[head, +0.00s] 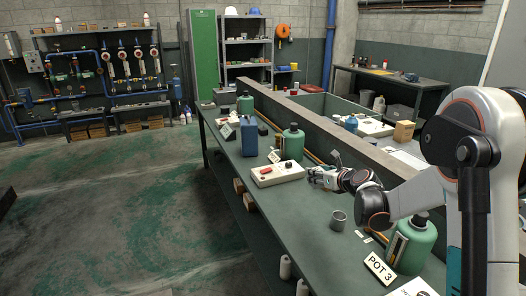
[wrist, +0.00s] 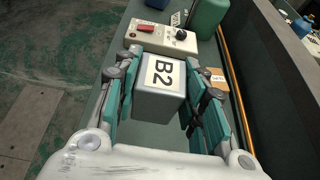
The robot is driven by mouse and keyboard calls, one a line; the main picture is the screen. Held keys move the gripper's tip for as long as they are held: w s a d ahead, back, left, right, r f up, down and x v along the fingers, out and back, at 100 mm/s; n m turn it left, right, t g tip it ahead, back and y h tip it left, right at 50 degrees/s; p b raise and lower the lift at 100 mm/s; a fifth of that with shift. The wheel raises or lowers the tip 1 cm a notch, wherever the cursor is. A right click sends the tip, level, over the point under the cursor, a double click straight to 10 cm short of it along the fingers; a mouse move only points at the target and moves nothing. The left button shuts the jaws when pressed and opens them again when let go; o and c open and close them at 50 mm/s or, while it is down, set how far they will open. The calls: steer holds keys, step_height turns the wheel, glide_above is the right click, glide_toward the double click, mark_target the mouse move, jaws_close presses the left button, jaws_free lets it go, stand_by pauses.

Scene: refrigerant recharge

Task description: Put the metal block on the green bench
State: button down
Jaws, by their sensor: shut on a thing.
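The metal block (wrist: 158,104) is grey with a white label reading B2, in the wrist view. The fingers of my gripper (wrist: 165,80) lie along both its sides and are shut on it. In the head view my gripper (head: 318,178) is over the long green bench (head: 300,218), to the right of a white control box. The block is not clearly made out there. The bench top (wrist: 150,134) shows below and around the block in the wrist view. I cannot tell whether the block touches it.
The white control box (head: 277,175) with a red switch stands just beyond my gripper. Green jugs (head: 292,144) and a blue canister (head: 249,137) stand farther back. A metal cup (head: 338,220) and a POT 3 sign (head: 380,268) are nearer. A raised ledge (head: 330,135) borders the right side.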

steer(key=w, duration=0.2)
steer(key=shift+w+a+r, duration=0.1)
steer(key=shift+w+r, duration=0.1)
steer(key=shift+w, duration=0.15)
steer(key=f+b, duration=0.3)
steer(key=f, duration=0.7)
steer(key=f+b, duration=0.4)
steer(key=f, duration=0.6)
steer(key=shift+w, duration=0.2)
steer(key=shift+r, duration=0.15)
steer(key=c, duration=1.4)
jaws_free()
steer(key=o, duration=0.4)
